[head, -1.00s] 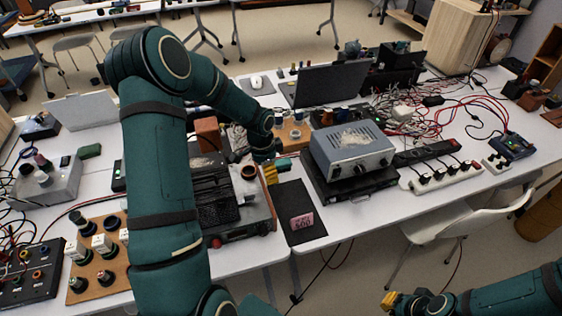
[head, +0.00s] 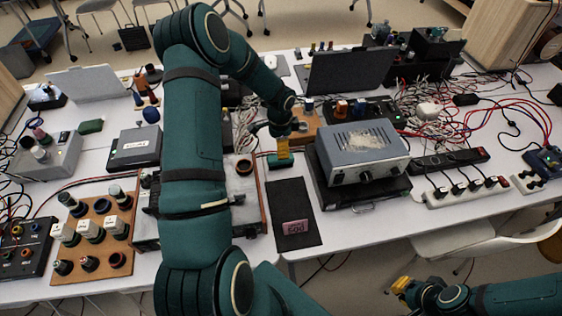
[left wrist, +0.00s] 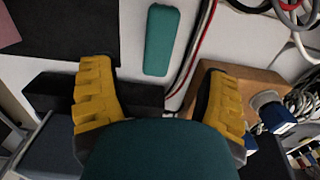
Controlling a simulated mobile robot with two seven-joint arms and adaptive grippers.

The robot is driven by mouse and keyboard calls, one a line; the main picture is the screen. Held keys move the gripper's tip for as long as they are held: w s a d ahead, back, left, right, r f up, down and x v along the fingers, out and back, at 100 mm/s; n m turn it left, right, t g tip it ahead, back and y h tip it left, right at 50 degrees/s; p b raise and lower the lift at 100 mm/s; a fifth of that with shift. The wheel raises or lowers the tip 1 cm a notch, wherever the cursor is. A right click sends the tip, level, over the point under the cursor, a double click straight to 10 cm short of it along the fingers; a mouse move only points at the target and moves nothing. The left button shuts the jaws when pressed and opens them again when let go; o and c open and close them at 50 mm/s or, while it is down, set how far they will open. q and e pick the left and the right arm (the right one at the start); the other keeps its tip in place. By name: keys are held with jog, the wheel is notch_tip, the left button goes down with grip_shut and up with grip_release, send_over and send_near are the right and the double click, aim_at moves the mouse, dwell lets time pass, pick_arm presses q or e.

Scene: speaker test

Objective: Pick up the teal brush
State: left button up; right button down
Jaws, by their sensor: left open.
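The teal brush (left wrist: 161,40) lies on the white table in the left wrist view, a plain rounded bar beyond my fingertips. In the head view the brush (head: 272,162) shows just behind the black mat, partly covered by my gripper. My left gripper (head: 283,150) hangs over the brush. In the left wrist view my left gripper (left wrist: 160,80) is open, its yellow fingers wide apart, with nothing between the tips. My right gripper (head: 403,286) is at the lower right, far from the brush; its finger opening is unclear.
A black mat (head: 284,198) with a pink label lies in front of the brush. A grey power unit (head: 362,152) stands to the right. A wooden board (left wrist: 262,82) and red and white cables lie close by. A dark green block (head: 90,127) lies far left.

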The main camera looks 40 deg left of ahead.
pick_arm(q)
jog(key=shift+f+b, duration=0.4)
jog(key=shift+f, duration=3)
jog(key=c, duration=1.3)
